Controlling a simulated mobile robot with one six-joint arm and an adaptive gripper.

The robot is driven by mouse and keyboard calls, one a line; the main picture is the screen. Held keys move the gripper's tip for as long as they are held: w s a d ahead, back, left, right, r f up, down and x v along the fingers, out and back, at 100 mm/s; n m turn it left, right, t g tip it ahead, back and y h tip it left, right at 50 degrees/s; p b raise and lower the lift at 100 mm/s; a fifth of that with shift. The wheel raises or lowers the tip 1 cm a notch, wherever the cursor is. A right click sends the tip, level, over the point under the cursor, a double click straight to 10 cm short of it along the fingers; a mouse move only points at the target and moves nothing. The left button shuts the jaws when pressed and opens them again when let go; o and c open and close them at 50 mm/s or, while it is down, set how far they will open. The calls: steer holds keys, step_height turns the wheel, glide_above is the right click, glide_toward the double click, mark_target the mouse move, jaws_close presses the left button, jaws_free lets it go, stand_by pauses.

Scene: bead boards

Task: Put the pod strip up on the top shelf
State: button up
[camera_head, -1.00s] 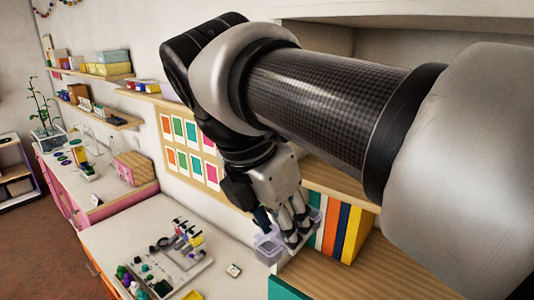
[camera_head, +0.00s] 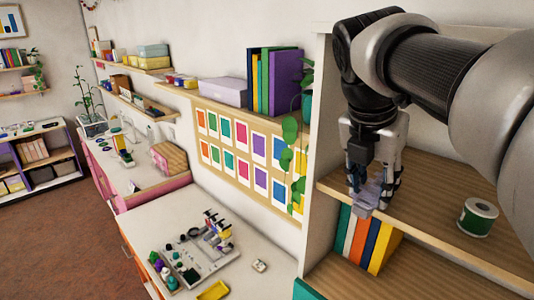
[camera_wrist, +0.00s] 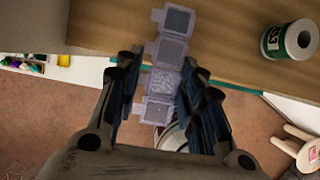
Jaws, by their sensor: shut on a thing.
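My gripper (camera_head: 373,190) is shut on the pod strip (camera_head: 366,206), a translucent lavender row of several square pods. In the wrist view the strip (camera_wrist: 172,50) runs between the two dark fingers of my gripper (camera_wrist: 160,68) and sticks out beyond them. Its far end overlaps the wooden shelf (camera_wrist: 230,45) in that view, and its near end is over the floor side. In the head view the gripper is at the front edge of the upper visible shelf (camera_head: 422,190) of the bookcase. I cannot tell whether the strip touches the shelf.
A green and white roll (camera_head: 477,216) stands on that shelf to the right; it also shows in the wrist view (camera_wrist: 290,39). Upright coloured books (camera_head: 362,240) fill part of the level below. A white side panel (camera_head: 322,140) bounds the bookcase on the left.

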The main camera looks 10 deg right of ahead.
mark_target(380, 183)
steer(key=shift+w+d, duration=0.25)
steer(key=shift+d, duration=0.15)
steer(key=shift+w+d+r+p, duration=0.1)
steer(key=shift+w+d+p, duration=0.4)
steer(key=shift+w+d, duration=0.55)
steer(key=shift+d+f, duration=0.1)
steer(key=shift+f, duration=0.8)
steer(key=shift+s+a, duration=0.2)
steer(key=shift+s, duration=0.1)
steer(key=o, duration=0.9)
steer(key=shift+w+d+f, duration=0.1)
steer(key=shift+w, duration=0.05)
steer(key=shift+o, duration=1.4)
